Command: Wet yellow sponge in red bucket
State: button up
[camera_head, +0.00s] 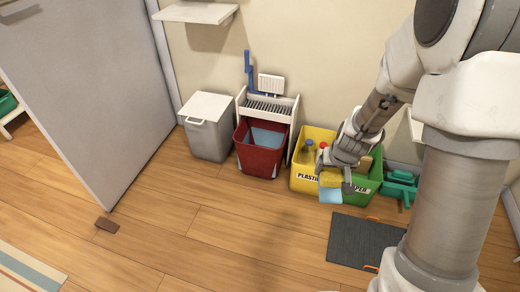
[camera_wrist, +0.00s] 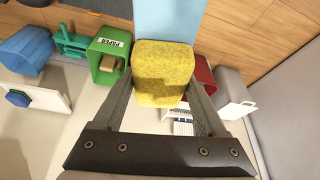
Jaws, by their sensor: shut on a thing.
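In the head view the sponge (camera_head: 330,180) is in front of the yellow and green bins, above the floor. The red bucket (camera_head: 259,160) stands to the left of my gripper, by the wall, with a light blue surface inside. A small part of the red bucket (camera_wrist: 204,72) shows right of the sponge in the wrist view. I cannot tell whether the sponge is wet.
A white rack (camera_head: 268,103) stands behind the bucket, and a grey lidded bin (camera_head: 208,136) is to its left. The yellow bin (camera_head: 302,173) holds bottles. A dark mat (camera_head: 362,241) lies in front. The wooden floor (camera_head: 220,225) before the bucket is clear.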

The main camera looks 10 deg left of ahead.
notch_tip(320, 180, down, 27)
jog(key=shift+f, duration=0.15)
dwell(1.6)
dwell(1.3)
